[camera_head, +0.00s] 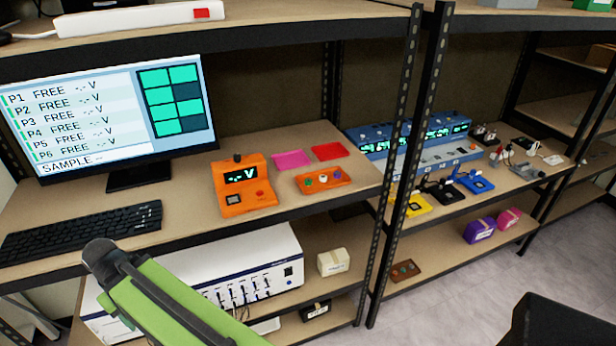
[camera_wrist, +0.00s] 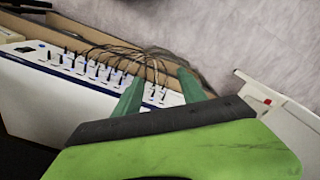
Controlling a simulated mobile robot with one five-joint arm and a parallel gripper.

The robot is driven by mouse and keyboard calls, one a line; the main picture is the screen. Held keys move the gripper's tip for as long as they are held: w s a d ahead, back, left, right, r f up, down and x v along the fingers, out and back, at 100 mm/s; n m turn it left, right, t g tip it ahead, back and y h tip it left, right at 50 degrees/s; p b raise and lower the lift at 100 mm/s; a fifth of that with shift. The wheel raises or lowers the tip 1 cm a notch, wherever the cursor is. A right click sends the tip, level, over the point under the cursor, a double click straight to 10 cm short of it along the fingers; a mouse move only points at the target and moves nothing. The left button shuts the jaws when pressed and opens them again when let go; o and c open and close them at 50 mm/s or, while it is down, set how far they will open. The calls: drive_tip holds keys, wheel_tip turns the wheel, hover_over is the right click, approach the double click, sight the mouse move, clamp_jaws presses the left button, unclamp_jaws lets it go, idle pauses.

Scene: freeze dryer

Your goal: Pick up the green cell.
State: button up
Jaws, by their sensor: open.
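An orange holder (camera_head: 323,181) lies on the middle shelf, right of the orange meter. A brown holder (camera_head: 405,271) with small round items lies on a lower shelf to the right. My gripper (camera_wrist: 160,82) shows in the wrist view with its two green fingers apart and nothing between them. Its fingers are not clearly visible in the head view, where my green arm reaches in at the lower left. No cell shows in the wrist view.
The orange meter (camera_head: 244,186) stands left of the orange holder, with pink (camera_head: 291,159) and red (camera_head: 331,151) mats behind. A monitor (camera_head: 110,115) and keyboard (camera_head: 82,230) are at left. Dark shelf posts (camera_head: 397,150) stand right. A white instrument (camera_wrist: 75,105) with cables lies beyond my fingers.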

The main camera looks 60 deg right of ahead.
wheel_tip(320, 180, up, 21)
drive_tip(key=w+d+p, duration=0.1)
drive_tip(key=w+p, duration=0.1)
drive_tip(key=p, duration=1.6)
drive_tip(key=d+r+t+p, duration=0.1)
drive_tip(key=d+r+p, duration=0.6)
drive_tip(key=r, duration=0.1)
drive_tip(key=s+d+m+t, duration=0.1)
drive_tip(key=s+d, duration=0.2)
drive_tip(key=d, duration=1)
drive_tip(key=s+d+m+t, duration=0.1)
drive_tip(key=s+d+m, duration=0.15)
drive_tip(key=d, duration=0.95)
drive_tip(key=s+d+r+m+t+h, duration=0.1)
drive_tip(key=s+d+m+h, duration=0.1)
drive_tip(key=s+d, duration=1.9)
drive_tip(key=b, duration=1.1)
approach(308, 182)
drive_tip(key=f, duration=0.1)
drive_tip(key=d+f, duration=0.1)
drive_tip(key=shift+w+d+f+n, duration=0.1)
drive_tip(key=shift+d+f+n, duration=0.15)
drive_tip(key=shift+f, duration=0.15)
drive_tip(key=shift+w+f, duration=0.2)
drive_tip(key=shift+w, duration=0.05)
